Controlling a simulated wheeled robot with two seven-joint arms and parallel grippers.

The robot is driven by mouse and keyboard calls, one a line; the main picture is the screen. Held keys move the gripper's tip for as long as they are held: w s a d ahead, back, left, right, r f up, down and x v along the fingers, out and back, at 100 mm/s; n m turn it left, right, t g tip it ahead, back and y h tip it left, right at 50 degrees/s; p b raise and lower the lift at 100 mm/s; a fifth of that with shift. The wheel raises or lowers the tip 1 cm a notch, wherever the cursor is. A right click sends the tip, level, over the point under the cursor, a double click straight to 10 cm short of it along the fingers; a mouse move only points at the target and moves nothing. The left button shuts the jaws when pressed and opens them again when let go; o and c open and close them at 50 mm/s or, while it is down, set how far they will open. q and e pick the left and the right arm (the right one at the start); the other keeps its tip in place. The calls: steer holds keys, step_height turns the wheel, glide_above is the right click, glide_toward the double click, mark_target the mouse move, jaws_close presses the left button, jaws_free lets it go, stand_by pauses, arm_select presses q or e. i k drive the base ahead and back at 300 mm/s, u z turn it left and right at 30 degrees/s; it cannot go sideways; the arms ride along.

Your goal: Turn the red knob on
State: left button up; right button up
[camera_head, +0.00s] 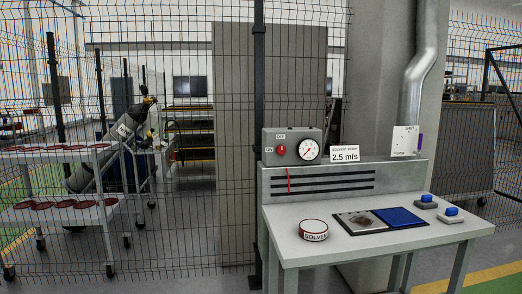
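The red knob (281,150) is small and sits on the front of a grey control box (292,134) at the back left of the workbench. An "ON" label is to the left of the knob and an "OFF" label is above it. The knob's exact pointing direction is too small to tell. A round white gauge (308,149) with a red needle is to the right of the knob on the same box. Neither of my grippers shows in the head view.
The workbench (290,246) carries a round solvent tin (313,230), a dark-and-blue mat (400,217) and two blue-topped blocks (451,215). A "2.5 m/s" sign (345,155) stands behind. A wire fence and a cart (62,217) with red discs are at left.

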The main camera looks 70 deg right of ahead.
mark_target(282, 149)
steer(key=z, duration=0.8)
steer(key=i, duration=1.15)
steer(key=z, duration=1.2)
steer(key=i, duration=0.15)
steer(key=z, duration=0.2)
